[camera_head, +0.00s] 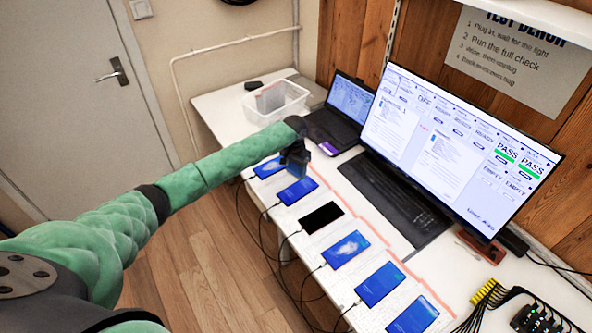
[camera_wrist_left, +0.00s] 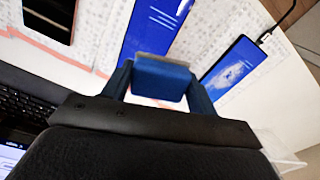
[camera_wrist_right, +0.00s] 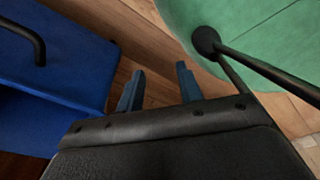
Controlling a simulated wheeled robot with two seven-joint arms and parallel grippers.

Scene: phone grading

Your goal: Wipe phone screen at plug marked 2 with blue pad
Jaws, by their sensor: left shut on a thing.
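My left gripper (camera_head: 295,160) is shut on the blue pad (camera_wrist_left: 160,80), which has a greyish edge. It is above the far end of a row of phones. In the left wrist view, a phone with a plain blue screen and pale text (camera_wrist_left: 155,25) lies beyond the pad, and a phone with a pale smudge-like patch (camera_wrist_left: 230,72) lies to its right. In the head view these look like the second phone (camera_head: 297,191) and the far-end phone (camera_head: 268,168). I cannot read plug numbers. My right gripper (camera_wrist_right: 158,88) is open and empty.
A dark-screened phone (camera_head: 321,217), a phone with a pale patch (camera_head: 346,249) and two blue-screened phones (camera_head: 380,284) continue the row. Cables run off the table's left edge. A laptop (camera_head: 335,125), keyboard (camera_head: 395,200) and monitor (camera_head: 450,140) stand behind. A clear bin (camera_head: 276,100) is at the far end.

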